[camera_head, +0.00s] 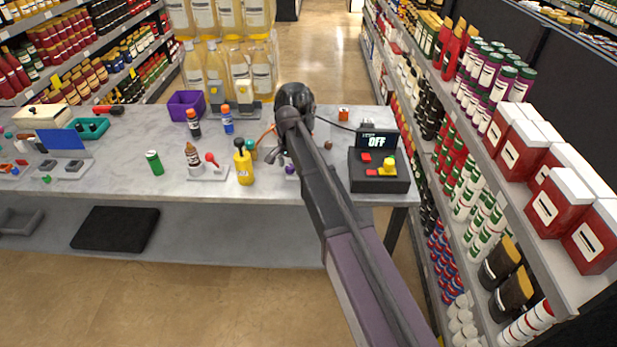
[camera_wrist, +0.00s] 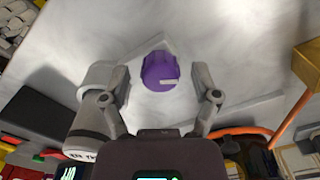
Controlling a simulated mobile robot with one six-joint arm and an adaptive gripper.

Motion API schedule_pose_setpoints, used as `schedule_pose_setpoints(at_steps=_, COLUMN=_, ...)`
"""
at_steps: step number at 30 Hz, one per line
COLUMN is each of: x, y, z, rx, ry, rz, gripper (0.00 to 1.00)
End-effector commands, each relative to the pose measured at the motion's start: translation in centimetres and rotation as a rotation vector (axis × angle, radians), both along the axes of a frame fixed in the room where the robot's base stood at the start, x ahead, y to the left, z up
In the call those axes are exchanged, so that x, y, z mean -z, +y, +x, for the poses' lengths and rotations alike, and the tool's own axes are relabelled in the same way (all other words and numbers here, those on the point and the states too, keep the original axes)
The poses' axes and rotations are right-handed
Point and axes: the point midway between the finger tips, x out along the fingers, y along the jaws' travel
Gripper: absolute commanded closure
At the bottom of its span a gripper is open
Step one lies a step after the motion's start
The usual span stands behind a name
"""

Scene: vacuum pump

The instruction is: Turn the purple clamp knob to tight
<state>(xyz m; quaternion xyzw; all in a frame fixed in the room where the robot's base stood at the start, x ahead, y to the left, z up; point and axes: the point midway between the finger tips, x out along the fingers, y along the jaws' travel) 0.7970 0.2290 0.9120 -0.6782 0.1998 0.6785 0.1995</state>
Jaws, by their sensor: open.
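The purple clamp knob (camera_wrist: 160,70) sits near the middle of the wrist view, with a pale mark on its side. My gripper (camera_wrist: 164,82) is open, with one finger on each side of the knob and a visible gap on both sides in that view. Whether the fingers are level with the knob I cannot tell. In the head view the knob (camera_head: 290,169) is a small purple spot on the table beside my arm. My gripper (camera_head: 281,158) is there too, partly hidden by my own wrist and arm.
A yellow bottle (camera_head: 244,168) stands to the left. An orange hose (camera_wrist: 240,131) and a grey cylinder (camera_wrist: 88,122) show near my fingers. The grey table (camera_head: 110,183) has free room at front left.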

Motion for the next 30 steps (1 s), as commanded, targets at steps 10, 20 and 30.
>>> schedule_pose_setpoints(at_steps=10, x=0.00, y=0.01, z=0.03, rx=-0.040, ry=0.000, rz=0.000, gripper=0.21)
schedule_pose_setpoints(at_steps=20, x=0.00, y=-0.01, z=0.03, rx=-0.209, ry=0.000, rz=0.000, gripper=0.21)
schedule_pose_setpoints(at_steps=30, x=0.00, y=-0.02, z=0.03, rx=-0.439, ry=0.000, rz=0.000, gripper=0.21)
